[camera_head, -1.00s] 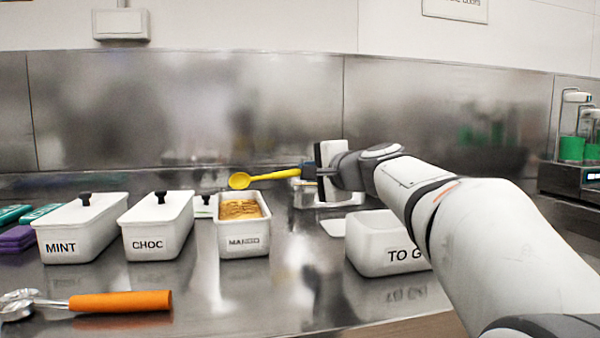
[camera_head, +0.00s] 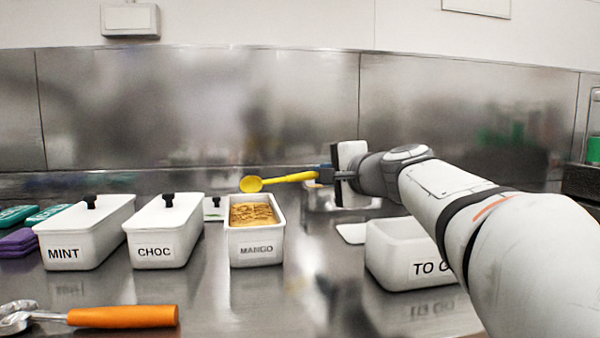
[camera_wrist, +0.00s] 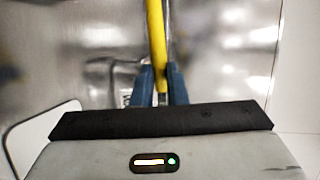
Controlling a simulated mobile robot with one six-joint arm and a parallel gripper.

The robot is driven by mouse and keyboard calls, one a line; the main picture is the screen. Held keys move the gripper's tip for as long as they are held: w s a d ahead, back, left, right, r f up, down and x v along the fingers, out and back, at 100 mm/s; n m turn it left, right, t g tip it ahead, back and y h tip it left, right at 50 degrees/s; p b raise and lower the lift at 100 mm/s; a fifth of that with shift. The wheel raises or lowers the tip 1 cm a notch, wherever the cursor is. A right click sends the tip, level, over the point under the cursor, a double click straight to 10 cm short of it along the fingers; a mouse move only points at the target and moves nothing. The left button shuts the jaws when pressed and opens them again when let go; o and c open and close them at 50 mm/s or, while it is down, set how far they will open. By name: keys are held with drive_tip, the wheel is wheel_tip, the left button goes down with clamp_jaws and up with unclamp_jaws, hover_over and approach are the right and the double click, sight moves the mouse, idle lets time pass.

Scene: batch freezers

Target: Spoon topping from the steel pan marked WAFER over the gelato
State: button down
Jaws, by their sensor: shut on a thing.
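My gripper (camera_head: 326,174) is shut on the handle of a yellow spoon (camera_head: 280,180), held level with its bowl to the left. In the wrist view, the blue fingers (camera_wrist: 160,88) stand on both sides of the yellow handle (camera_wrist: 156,45). The spoon's bowl hangs above the far end of the white tub marked MANGO (camera_head: 257,250). Orange-brown gelato (camera_head: 253,214) with darker streaks on its surface fills this open tub. A steel pan (camera_head: 345,208) stands behind, partly hidden by my gripper; no WAFER mark is legible.
White lidded tubs marked MINT (camera_head: 85,238) and CHOC (camera_head: 165,235) stand to the left. A tub marked TO G... (camera_head: 400,262) stands at the right, partly hidden by my arm. An orange-handled scoop (camera_head: 122,317) lies in front. Counter between MANGO and that right tub is clear.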

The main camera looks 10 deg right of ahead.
drive_tip(key=r+g+p, duration=0.1)
drive_tip(key=p, duration=0.3)
drive_tip(key=shift+r+h+p, duration=0.2)
drive_tip(key=shift+h+p, duration=0.15)
drive_tip(key=shift+h, duration=0.05)
drive_tip(key=g+p, duration=0.1)
drive_tip(key=p, duration=0.5)
drive_tip(key=r+g+h+p, duration=0.1)
drive_tip(key=p, duration=0.5)
drive_tip(key=g+p, duration=0.2)
drive_tip(key=p, duration=0.5)
drive_tip(key=shift+w+a+r+h, duration=0.2)
drive_tip(key=shift+w+h, duration=0.1)
drive_tip(key=shift+w, duration=0.1)
drive_tip(key=g+p, duration=0.1)
drive_tip(key=p, duration=0.6)
drive_tip(key=g+h+p, duration=0.1)
drive_tip(key=p, duration=0.7)
drive_tip(key=w+r+g+h+p, duration=0.1)
drive_tip(key=g+p, duration=0.1)
drive_tip(key=p, duration=0.6)
drive_tip(key=shift+a+r+n, duration=0.1)
drive_tip(key=shift+a+n, duration=0.2)
drive_tip(key=shift+n, duration=0.1)
drive_tip(key=g+p, duration=0.1)
drive_tip(key=p, duration=0.5)
drive_tip(key=w+g+h+p, duration=0.1)
drive_tip(key=p, duration=0.6)
drive_tip(key=shift+a+r, duration=0.1)
drive_tip(key=shift+a, duration=0.05)
